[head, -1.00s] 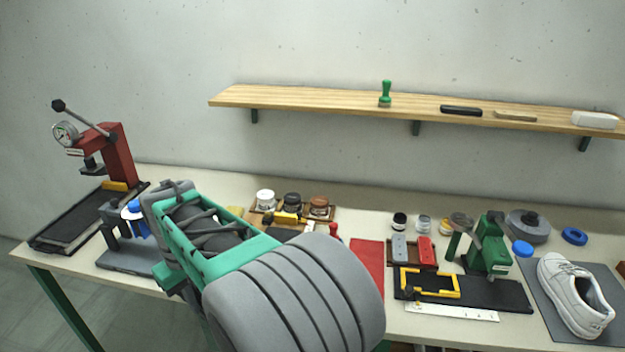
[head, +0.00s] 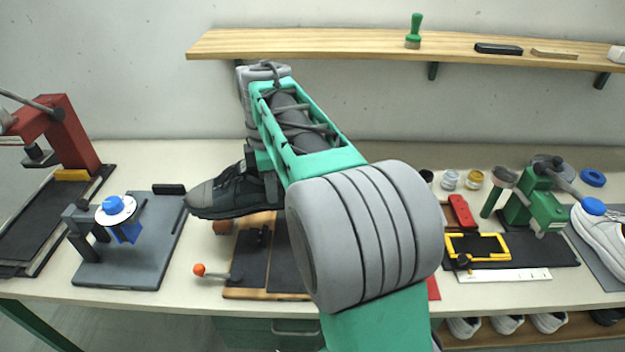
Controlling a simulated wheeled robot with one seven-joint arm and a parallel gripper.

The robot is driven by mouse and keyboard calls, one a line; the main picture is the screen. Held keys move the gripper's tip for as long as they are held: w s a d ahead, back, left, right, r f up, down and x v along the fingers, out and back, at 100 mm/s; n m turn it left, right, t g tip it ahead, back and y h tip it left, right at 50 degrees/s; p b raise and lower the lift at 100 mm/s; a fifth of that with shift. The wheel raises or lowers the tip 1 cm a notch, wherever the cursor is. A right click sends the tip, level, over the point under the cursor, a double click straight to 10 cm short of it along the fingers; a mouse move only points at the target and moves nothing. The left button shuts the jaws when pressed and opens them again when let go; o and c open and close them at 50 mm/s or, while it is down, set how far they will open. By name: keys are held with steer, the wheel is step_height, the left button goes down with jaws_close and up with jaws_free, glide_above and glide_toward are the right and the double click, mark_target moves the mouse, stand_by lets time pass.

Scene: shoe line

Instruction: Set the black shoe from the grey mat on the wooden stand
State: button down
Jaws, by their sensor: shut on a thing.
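The black shoe (head: 226,194) with a grey toe is in my gripper (head: 264,178), toe pointing left. My gripper is shut on it near the heel end, which the gripper partly hides. The shoe is above the bench, over the back of a wooden board with dark panels (head: 230,293); I cannot tell for sure that this board is the wooden stand. Its right part is hidden by my arm. A grey mat (head: 613,278) lies at the right edge under a white shoe (head: 600,236).
Left of the shoe stands a grey-based fixture with a blue knob (head: 113,205), then a red press (head: 65,140). An orange-tipped lever (head: 200,270) lies in front. Green tool (head: 540,208) and yellow frame (head: 478,246) are at right. A shelf (head: 330,42) hangs above.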

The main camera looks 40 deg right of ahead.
steer(key=d+n, duration=0.1)
steer(key=d+n+b, duration=0.1)
steer(key=n, duration=0.3)
steer(key=shift+s+d+r, duration=0.1)
steer(key=shift+d+r, duration=0.2)
steer(key=shift+d, duration=0.1)
steer(key=n, duration=0.1)
steer(key=d+n+b, duration=0.1)
steer(key=shift+s+d+r+n, duration=0.15)
steer(key=shift+d+r+n, duration=0.05)
steer(key=shift+n, duration=0.1)
steer(key=d+n, duration=0.1)
steer(key=d+n+b, duration=0.1)
steer(key=shift+s+n, duration=0.2)
steer(key=shift+n, duration=0.2)
steer(key=d+f+n+b, duration=0.1)
steer(key=f+b, duration=0.2)
steer(key=b, duration=0.1)
steer(key=s+d+f+n+b, duration=0.1)
steer(key=f+n+b, duration=0.1)
steer(key=f+b, duration=0.2)
steer(key=d+f+n+b, duration=0.1)
steer(key=f+n+b, duration=0.1)
steer(key=f+b, duration=0.2)
steer(key=shift+s+d+f+b, duration=0.2)
steer(key=shift+d+b, duration=0.15)
steer(key=shift+b, duration=0.4)
steer(key=shift+f+b, duration=0.4)
steer(key=c, duration=1.5)
jaws_free()
